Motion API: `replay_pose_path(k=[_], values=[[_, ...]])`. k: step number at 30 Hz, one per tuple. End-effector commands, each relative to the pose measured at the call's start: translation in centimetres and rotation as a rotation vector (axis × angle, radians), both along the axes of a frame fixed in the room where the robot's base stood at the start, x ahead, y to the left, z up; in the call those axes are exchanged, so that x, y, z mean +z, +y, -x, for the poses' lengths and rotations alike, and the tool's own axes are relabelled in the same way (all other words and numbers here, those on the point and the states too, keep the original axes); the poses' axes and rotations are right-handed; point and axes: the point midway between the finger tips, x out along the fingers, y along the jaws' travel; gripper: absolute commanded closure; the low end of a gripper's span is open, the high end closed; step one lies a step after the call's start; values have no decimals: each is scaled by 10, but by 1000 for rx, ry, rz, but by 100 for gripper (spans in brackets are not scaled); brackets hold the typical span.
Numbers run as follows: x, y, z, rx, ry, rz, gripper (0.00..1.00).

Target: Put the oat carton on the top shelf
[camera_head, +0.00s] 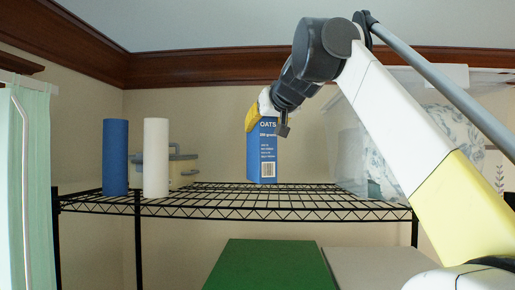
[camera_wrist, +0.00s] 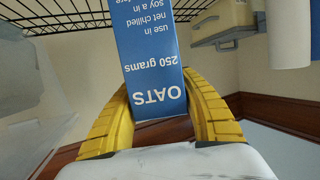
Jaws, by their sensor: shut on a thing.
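The blue oat carton (camera_head: 262,155) is upright at the wire top shelf (camera_head: 235,195), near its middle. Its label reads OATS, and a barcode shows near its bottom. My gripper (camera_head: 258,112) is shut on the carton's upper end from above. In the wrist view the carton (camera_wrist: 152,60) sits between the two yellow fingers (camera_wrist: 165,110). The carton's bottom looks level with the shelf's wires; I cannot tell whether it touches them.
A blue roll (camera_head: 115,157) and a white roll (camera_head: 156,157) stand at the shelf's left end, with a cream box (camera_head: 183,168) behind. A clear bin (camera_head: 355,150) stands at the right. Green (camera_head: 270,265) and white (camera_head: 375,265) boxes are below. Room shows between the rolls and carton.

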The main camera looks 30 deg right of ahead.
Motion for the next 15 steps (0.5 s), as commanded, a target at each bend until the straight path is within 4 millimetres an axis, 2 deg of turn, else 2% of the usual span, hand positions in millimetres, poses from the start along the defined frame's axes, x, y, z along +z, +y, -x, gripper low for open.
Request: replay_pose_path(k=[5, 12, 15], values=[[-9, 6, -9, -1, -2, 1, 98], [-41, 6, -9, -1, -2, 0, 98], [-47, 6, -9, -1, -2, 0, 98]])
